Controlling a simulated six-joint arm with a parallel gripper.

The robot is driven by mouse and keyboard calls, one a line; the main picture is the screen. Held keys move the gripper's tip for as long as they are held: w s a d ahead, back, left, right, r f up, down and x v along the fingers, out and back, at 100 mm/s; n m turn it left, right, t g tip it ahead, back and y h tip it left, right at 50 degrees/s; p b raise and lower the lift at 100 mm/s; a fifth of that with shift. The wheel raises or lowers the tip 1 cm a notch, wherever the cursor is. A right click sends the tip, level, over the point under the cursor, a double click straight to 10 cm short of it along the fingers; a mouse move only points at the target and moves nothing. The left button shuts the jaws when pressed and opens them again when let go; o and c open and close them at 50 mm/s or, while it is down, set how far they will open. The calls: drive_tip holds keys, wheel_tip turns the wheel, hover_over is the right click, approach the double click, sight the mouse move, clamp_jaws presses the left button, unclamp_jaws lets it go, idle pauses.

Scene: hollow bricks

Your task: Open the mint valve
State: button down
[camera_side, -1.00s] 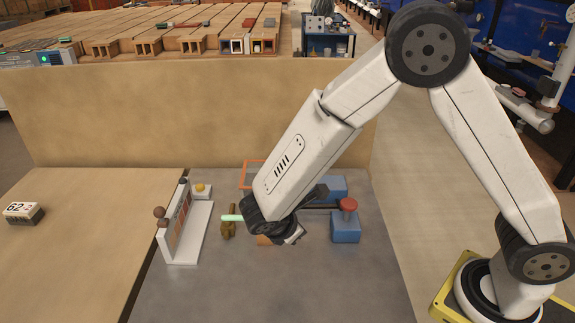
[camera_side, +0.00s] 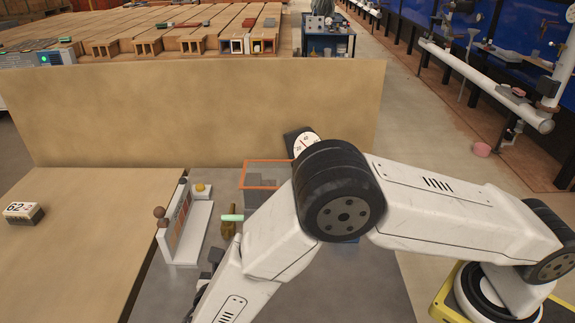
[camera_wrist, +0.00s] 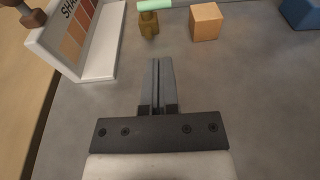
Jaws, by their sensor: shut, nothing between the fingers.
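The mint valve has a mint-green bar handle (camera_side: 232,217) on a brass body (camera_side: 228,232), left of my arm in the side view. In the wrist view the mint handle (camera_wrist: 154,5) runs left to right across the brass body (camera_wrist: 149,26) at the top edge, partly cut off. My gripper (camera_wrist: 158,62) is shut and empty, low over the grey bench. Its fingertips point toward the brass body, with a visible gap between. In the side view my forearm hides most of my gripper.
A white stand with a colour board (camera_wrist: 78,38) is left of the valve. A wooden block (camera_wrist: 206,22) and a blue block (camera_wrist: 301,15) are to its right. An orange frame (camera_side: 268,161) and a round dial (camera_side: 305,143) stand behind. Grey bench around my fingers is clear.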

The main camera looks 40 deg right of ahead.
sight(243, 218)
drive_tip(key=shift+w, duration=0.15)
idle(0.3)
drive_tip(key=x, duration=1.3)
drive_tip(key=shift+w+d+f, duration=0.15)
drive_tip(key=shift+w+d, duration=0.1)
drive_tip(key=shift+d, duration=0.05)
drive_tip(key=shift+d, duration=0.4)
idle(0.6)
drive_tip(key=shift+d, duration=0.4)
drive_tip(key=shift+w+d, duration=0.3)
drive_tip(key=shift+d, duration=0.35)
drive_tip(key=shift+w+d, duration=0.1)
idle(0.5)
drive_tip(key=shift+s+r, duration=0.45)
drive_tip(key=shift+s, duration=1.85)
drive_tip(key=shift+s+r, duration=0.45)
drive_tip(key=shift+s, duration=1.85)
drive_tip(key=shift+s+r, duration=0.45)
drive_tip(key=shift+s, duration=1.85)
